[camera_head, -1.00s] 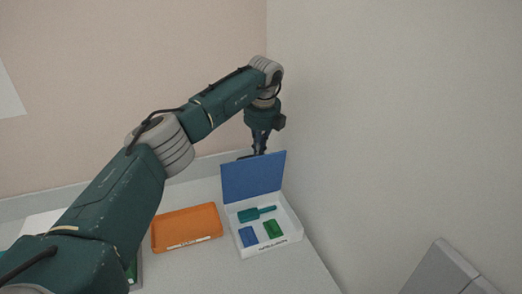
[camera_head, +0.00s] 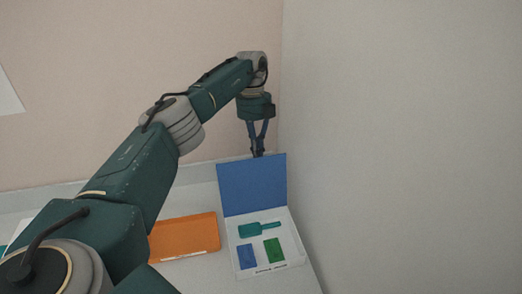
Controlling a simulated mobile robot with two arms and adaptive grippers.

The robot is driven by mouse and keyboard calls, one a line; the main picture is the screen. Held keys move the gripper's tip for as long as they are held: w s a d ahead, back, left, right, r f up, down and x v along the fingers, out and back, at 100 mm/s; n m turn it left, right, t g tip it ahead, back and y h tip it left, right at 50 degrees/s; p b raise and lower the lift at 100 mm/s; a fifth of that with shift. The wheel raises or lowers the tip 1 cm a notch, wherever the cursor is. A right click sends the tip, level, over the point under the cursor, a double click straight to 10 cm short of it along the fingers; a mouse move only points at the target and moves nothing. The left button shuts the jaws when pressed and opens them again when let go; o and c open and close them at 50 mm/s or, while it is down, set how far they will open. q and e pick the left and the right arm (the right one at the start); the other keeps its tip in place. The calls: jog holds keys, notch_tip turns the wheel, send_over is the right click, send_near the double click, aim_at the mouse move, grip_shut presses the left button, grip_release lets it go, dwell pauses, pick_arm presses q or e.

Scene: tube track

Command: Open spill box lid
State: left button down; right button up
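The spill box (camera_head: 289,262) is a white box on the bench, right of centre. Its blue lid (camera_head: 251,186) stands raised at the back edge, so the inside shows. In the box lie a teal scoop (camera_head: 258,230), a blue block (camera_head: 247,256) and a green block (camera_head: 273,250). My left gripper (camera_head: 257,153) points down just behind the lid's top edge. Its fingertips come close together there and are partly hidden, so I cannot tell if they are shut or touch the lid. My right gripper is not in view.
An orange tray (camera_head: 185,237) lies left of the box, partly behind my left arm. A plain wall rises close along the right of the bench and another wall stands behind it. White bench surface (camera_head: 207,273) shows in front of the tray.

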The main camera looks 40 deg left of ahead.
pick_arm(q)
jog(key=v, duration=0.7)
jog(key=shift+r, duration=0.25)
jog(key=shift+a+f, duration=0.1)
